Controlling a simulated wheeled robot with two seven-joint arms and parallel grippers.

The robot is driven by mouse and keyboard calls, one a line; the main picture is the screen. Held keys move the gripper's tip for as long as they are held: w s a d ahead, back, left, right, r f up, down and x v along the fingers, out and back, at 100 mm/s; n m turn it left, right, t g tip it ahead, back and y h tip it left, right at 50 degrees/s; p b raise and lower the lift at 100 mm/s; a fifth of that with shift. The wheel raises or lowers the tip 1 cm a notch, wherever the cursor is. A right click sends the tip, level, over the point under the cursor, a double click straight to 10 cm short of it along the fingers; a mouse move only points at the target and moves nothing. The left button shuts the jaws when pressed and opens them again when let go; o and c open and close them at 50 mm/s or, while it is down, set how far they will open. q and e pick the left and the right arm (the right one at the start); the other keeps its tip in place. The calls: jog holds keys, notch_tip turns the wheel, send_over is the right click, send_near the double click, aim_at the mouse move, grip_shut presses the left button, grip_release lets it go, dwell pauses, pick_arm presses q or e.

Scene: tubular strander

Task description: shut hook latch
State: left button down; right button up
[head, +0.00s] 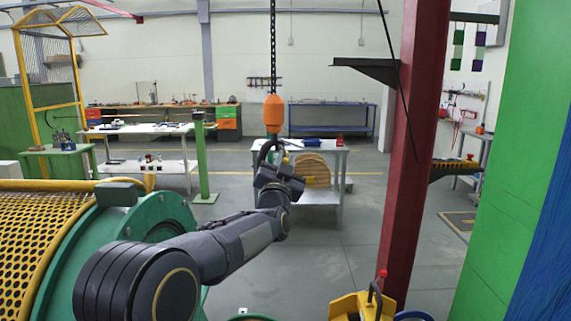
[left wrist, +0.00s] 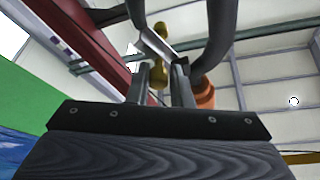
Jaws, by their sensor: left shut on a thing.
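The orange hoist block (head: 274,113) hangs from a dark chain in the middle of the head view. Its dark hook (head: 266,150) is below it, partly hidden by my left gripper (head: 289,172). In the left wrist view, the curved hook (left wrist: 218,30) rises above my left gripper (left wrist: 162,78), with the orange block (left wrist: 205,94) behind. A grey latch plate (left wrist: 156,42) and a brass-coloured piece (left wrist: 161,60) show at the fingertips. The left gripper is shut on what appears to be the latch. Whether the latch meets the hook tip is unclear. My right gripper is out of view.
A red steel column (head: 412,150) stands right of the hook, with a green panel (head: 530,170) beyond. A yellow fixture (head: 352,306) is at the bottom. A green and yellow strander cage (head: 45,235) fills the lower left. A table (head: 325,190) stands behind the hook.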

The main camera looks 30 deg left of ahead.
pick_arm(q)
jog(key=shift+d, duration=0.1)
jog(key=c, duration=1.4)
grip_release()
jog(key=shift+o, duration=0.2)
jog(key=b+v, duration=0.2)
jog(key=v, duration=0.5)
jog(key=shift+s+f, duration=0.15)
jog(key=shift+s, duration=0.15)
jog(key=shift+d, duration=0.1)
